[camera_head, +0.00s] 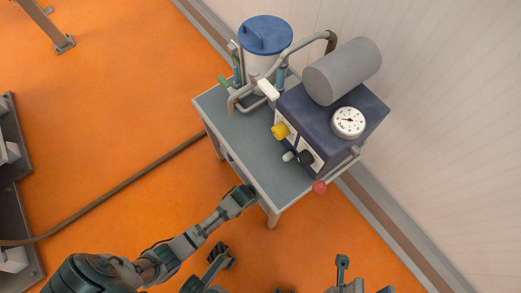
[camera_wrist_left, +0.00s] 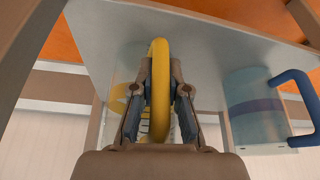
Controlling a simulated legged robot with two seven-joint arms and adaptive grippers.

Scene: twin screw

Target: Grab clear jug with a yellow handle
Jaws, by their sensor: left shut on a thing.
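The yellow handle (camera_wrist_left: 159,52) of the clear jug stands upright between the two fingers of my left gripper (camera_wrist_left: 160,75) in the left wrist view. The fingers are shut on the handle, one on each side. The jug's clear body is mostly hidden behind the fingers and hard to make out. In the head view my left gripper (camera_head: 241,197) is at the near edge of the grey table (camera_head: 240,133), and the jug is hidden there.
Beside the held handle is a clear jug (camera_wrist_left: 252,108) with a blue handle (camera_wrist_left: 291,92). On the table stand a blue-lidded white container (camera_head: 266,58) and a dark blue machine (camera_head: 350,108) with a gauge and a red-knobbed lever (camera_head: 320,186). Table legs are close.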

